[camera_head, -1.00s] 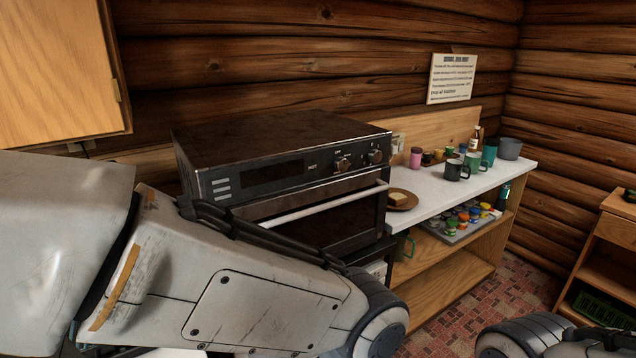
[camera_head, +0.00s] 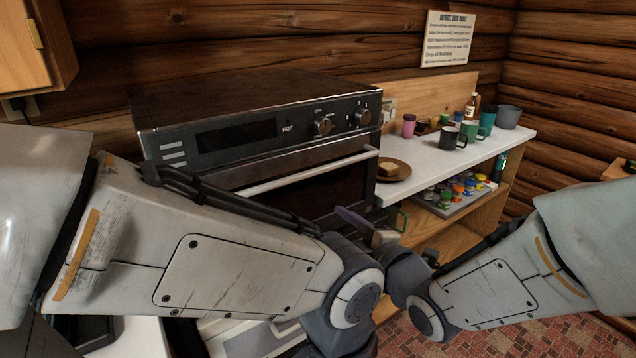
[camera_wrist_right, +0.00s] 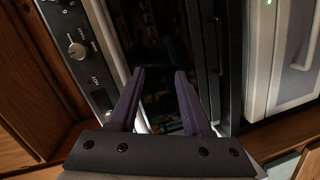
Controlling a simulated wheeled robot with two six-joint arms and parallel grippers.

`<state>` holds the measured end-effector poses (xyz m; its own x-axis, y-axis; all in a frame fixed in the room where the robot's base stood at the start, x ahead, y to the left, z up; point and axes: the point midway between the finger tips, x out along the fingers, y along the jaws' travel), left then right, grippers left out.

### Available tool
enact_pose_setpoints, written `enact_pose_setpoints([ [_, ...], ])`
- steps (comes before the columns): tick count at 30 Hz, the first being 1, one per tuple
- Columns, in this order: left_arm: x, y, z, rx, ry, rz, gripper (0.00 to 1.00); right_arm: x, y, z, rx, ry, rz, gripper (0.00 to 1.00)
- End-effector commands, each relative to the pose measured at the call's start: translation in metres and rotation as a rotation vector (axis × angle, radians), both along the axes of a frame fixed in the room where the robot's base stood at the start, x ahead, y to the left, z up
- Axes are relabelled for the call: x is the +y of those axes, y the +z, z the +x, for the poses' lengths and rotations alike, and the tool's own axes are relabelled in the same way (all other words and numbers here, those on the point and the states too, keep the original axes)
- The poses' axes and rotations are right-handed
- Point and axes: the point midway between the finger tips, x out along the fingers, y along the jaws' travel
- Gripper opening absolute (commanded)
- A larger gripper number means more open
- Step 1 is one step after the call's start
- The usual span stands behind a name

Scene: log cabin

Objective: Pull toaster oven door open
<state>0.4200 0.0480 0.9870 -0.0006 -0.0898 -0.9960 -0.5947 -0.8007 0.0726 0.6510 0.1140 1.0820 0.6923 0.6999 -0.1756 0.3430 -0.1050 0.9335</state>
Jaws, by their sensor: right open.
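The toaster oven (camera_head: 240,105) is a dark box with knobs, standing against the log wall. Its door looks closed, with a pale bar handle (camera_head: 310,172) across the top; my left arm covers the lower left of the door. My right gripper (camera_head: 368,229) is open and empty in front of the door, below the handle's right end. In the right wrist view, its two purple fingers (camera_wrist_right: 160,76) are spread before the dark door glass, with the knob panel (camera_wrist_right: 78,60) at left. My left gripper is out of view.
A white counter (camera_head: 455,163) at right holds a plate with food (camera_head: 390,170), mugs and jars. Shelves below hold a tray of small colourful jars (camera_head: 455,192). My two arms are close together in front of the oven.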

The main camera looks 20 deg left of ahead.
Motion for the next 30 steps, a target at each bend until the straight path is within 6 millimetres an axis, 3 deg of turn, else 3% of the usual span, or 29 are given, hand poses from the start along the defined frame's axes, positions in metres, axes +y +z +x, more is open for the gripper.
enact_pose_setpoints([
  [3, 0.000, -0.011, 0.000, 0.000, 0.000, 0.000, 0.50, 0.011, 0.012, 0.002, -0.234, 0.068, 0.022, 0.48],
  [9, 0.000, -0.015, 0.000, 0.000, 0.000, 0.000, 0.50, 0.016, 0.033, -0.003, -0.455, 0.110, 0.055, 0.48],
  [14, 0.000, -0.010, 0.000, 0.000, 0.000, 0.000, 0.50, 0.024, 0.041, 0.002, -0.492, 0.115, 0.062, 0.48],
  [30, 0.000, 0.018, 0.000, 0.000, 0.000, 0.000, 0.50, 0.091, 0.058, 0.054, -0.489, 0.113, 0.063, 0.48],
])
